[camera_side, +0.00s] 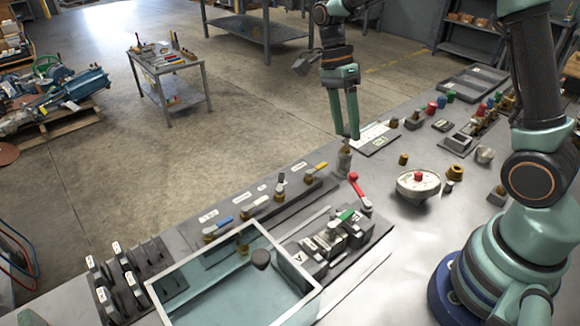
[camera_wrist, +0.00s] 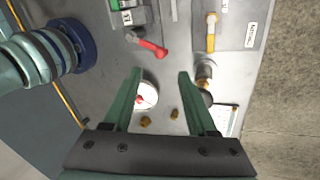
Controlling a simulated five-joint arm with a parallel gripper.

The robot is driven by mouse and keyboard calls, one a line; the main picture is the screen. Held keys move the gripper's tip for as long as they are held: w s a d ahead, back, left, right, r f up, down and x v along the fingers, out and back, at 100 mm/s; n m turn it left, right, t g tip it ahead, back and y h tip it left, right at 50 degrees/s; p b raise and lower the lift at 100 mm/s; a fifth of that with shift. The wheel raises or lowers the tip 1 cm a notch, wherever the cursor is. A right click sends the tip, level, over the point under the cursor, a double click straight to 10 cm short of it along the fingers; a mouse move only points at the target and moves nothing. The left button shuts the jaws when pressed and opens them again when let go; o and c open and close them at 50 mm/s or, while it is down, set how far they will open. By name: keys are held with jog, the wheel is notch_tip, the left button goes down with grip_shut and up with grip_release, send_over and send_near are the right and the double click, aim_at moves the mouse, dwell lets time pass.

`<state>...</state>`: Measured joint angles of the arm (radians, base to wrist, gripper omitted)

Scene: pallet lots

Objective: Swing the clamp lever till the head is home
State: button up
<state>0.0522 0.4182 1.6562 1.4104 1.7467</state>
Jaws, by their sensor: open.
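The clamp lever (camera_side: 357,188) has a red handle that stands tilted up from the right end of a dark clamp fixture (camera_side: 318,252) on the bench. In the wrist view the red lever (camera_wrist: 150,46) lies ahead of the fingertips, slightly left of centre. My gripper (camera_side: 347,137) points down above the bench, behind the lever and apart from it. Its green fingers are spread with nothing between the tips in the wrist view (camera_wrist: 160,72). I cannot tell whether the clamp head touches its seat.
A small metal post (camera_side: 344,160) stands just under my fingertips. A round pale dial with a red knob (camera_side: 418,184) stands to the right. A row of coloured toggles (camera_side: 258,201) and a clear-sided box (camera_side: 232,280) lie to the left. Bare bench shows right of the fixture.

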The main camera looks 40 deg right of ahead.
aim_at(360, 189)
jog(key=shift+v, duration=1.15)
grip_shut()
jog(key=w+a+n+t, duration=0.2)
jog(key=w+a+n, duration=0.1)
jog(key=n, duration=2.1)
jog(key=s+d+f, duration=0.2)
jog(key=s+f, duration=0.3)
jog(key=f, duration=0.5)
jog(key=shift+n, duration=0.3)
